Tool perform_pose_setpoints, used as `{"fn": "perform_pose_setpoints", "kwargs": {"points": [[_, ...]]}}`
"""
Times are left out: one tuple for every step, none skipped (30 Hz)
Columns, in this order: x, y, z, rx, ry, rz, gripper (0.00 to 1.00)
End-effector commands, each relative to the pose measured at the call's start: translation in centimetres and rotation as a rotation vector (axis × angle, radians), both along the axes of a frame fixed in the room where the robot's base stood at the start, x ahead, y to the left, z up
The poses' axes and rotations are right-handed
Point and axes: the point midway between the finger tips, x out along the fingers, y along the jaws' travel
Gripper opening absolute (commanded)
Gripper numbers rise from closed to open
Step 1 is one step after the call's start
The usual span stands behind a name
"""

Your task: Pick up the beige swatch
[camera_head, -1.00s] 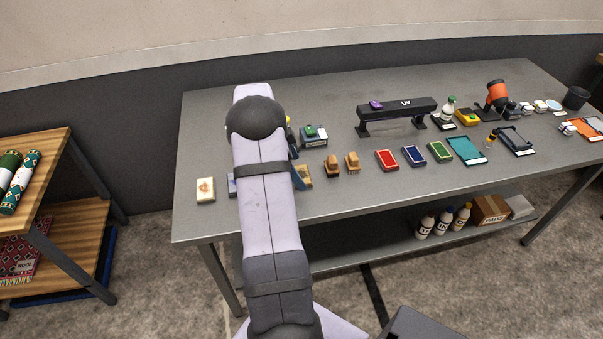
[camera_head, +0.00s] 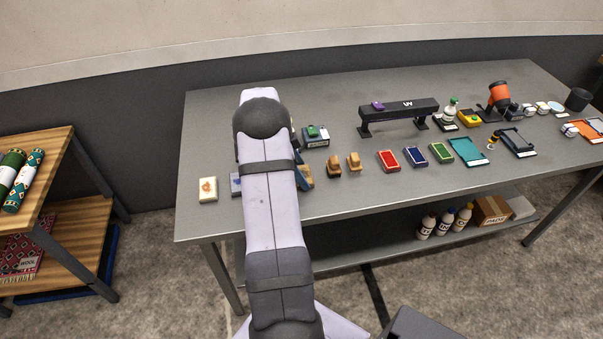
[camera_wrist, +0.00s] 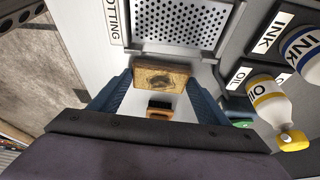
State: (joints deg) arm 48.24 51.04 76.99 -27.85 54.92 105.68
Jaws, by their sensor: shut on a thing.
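The beige swatch (camera_wrist: 160,78) is a tan, flat square with a dark brown stain. In the wrist view it sits between the two blue fingers of my gripper (camera_wrist: 161,82), which is shut on it. In the head view only its edge (camera_head: 308,184) shows beside my arm, with a blue finger against it; my arm hides the rest. I cannot tell whether it touches the table.
A perforated blotting tray (camera_wrist: 182,22) lies just beyond the swatch. An oil bottle (camera_wrist: 268,100) and an ink bottle (camera_wrist: 305,50) stand to the right. A cream swatch with an orange stain (camera_head: 208,189) lies at the table's left.

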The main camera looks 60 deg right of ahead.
Motion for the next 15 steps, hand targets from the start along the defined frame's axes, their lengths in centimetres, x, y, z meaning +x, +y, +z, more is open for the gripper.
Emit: {"fn": "perform_pose_setpoints", "kwargs": {"points": [[0.1, -0.1, 0.3, -0.002, -0.002, 0.0, 0.48], [0.1, -0.1, 0.4, -0.002, -0.002, 0.0, 0.48], [0.1, -0.1, 0.8, -0.003, -0.003, 0.0, 0.48], [0.1, -0.1, 1.1, -0.004, -0.003, -0.001, 0.48], [0.1, -0.1, 1.5, -0.005, -0.003, -0.001, 0.48], [0.1, -0.1, 2.0, -0.005, -0.004, 0.0, 0.48], [0.1, -0.1, 2.5, -0.005, -0.004, 0.0, 0.48], [0.1, -0.1, 3.0, -0.006, -0.004, 0.0, 0.48], [0.1, -0.1, 3.7, -0.005, -0.005, -0.001, 0.48], [0.1, -0.2, 4.2, -0.006, -0.005, -0.001, 0.48], [0.1, -0.1, 4.7, -0.006, -0.005, 0.0, 0.48], [0.1, -0.1, 5.4, -0.005, -0.005, 0.0, 0.48], [0.1, -0.1, 5.9, -0.006, -0.004, 0.0, 0.48], [0.1, -0.1, 6.4, -0.005, -0.003, -0.001, 0.48], [0.1, -0.1, 7.0, -0.005, -0.004, 0.0, 0.48]]}}
